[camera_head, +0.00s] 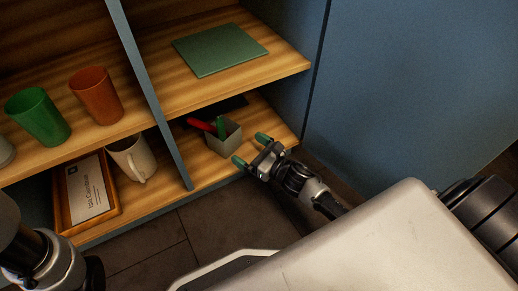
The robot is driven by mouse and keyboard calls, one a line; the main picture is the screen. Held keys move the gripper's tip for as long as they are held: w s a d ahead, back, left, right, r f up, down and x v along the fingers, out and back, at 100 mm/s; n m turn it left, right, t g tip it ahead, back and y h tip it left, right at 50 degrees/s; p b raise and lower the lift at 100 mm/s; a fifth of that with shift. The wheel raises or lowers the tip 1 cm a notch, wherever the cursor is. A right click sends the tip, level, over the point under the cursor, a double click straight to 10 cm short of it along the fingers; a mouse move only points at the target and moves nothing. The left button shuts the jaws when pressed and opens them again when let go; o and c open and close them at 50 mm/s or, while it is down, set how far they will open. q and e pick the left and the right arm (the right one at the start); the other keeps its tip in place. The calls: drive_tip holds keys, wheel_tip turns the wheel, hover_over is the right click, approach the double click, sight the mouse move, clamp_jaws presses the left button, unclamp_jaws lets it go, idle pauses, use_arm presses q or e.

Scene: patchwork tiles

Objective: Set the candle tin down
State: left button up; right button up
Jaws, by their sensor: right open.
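I cannot pick out a candle tin for certain in the head view. My right gripper (250,149) is open, its two green-tipped fingers spread at the front edge of the lower right shelf (202,170). Nothing shows between the fingers. Just beyond them stands a grey square holder (226,143) with a red item (201,125) and a green item (220,127) in it. I cannot tell whether the fingers touch it. My left arm shows at the lower left, but its gripper is out of view.
A green cup (38,116) and an orange cup (96,95) stand on the upper left shelf. Below are a white mug (132,157) and a framed card (88,190). A green board (219,50) lies on the upper right shelf. A blue divider (150,90) separates the bays.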

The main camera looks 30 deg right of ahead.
drive_tip(key=shift+p+v, duration=0.4)
drive_tip(key=shift+v, duration=1.5)
